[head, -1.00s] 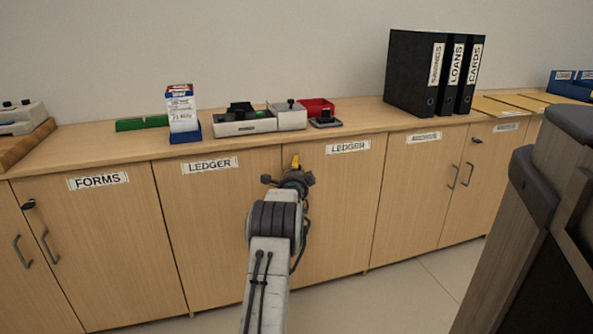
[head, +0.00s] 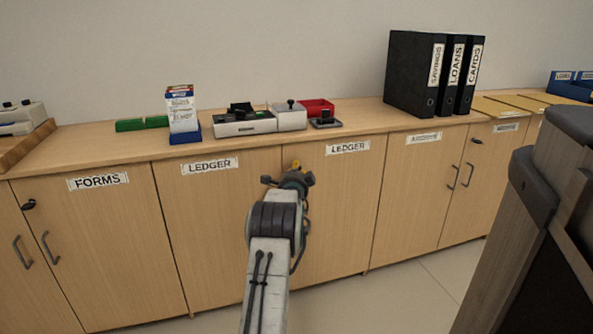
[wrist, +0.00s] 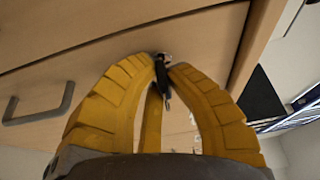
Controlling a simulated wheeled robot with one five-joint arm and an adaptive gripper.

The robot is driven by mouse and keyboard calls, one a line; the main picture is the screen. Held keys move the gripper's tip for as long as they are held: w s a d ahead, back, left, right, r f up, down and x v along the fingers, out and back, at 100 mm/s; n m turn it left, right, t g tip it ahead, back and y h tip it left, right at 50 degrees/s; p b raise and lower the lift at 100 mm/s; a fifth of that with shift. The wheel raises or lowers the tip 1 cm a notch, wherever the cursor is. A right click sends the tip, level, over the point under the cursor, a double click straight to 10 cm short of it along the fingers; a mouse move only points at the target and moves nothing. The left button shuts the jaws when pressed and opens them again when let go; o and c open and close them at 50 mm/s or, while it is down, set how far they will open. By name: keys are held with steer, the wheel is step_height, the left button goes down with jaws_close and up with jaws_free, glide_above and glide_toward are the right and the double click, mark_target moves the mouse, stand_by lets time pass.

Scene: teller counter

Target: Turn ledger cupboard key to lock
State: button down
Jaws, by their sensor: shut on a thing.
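The ledger cupboard has two light wood doors with LEDGER labels, a left door (head: 205,230) and a right door (head: 340,215). My gripper (head: 297,167) is at the seam between them, near their top edge. In the wrist view my gripper's yellow fingers (wrist: 163,62) are shut on the small dark key (wrist: 161,76), close against the door front. A metal piece shows at the key's far end, by the door. In the head view the key is hidden behind my gripper and arm.
On the counter (head: 75,145) above stand a calendar (head: 183,115), a stamp tray (head: 243,122), a red tray (head: 317,107) and black binders (head: 412,75). The FORMS cupboard (head: 100,240) has its own key (head: 29,204). A dark-topped wooden unit (head: 535,220) stands at right.

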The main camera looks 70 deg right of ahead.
steer(key=shift+n+h, duration=0.6)
steer(key=shift+n, duration=0.8)
steer(key=c, duration=1.2)
jaws_free()
steer(key=shift+v, duration=5.95)
steer(key=shift+o, duration=0.2)
steer(key=shift+s, duration=0.1)
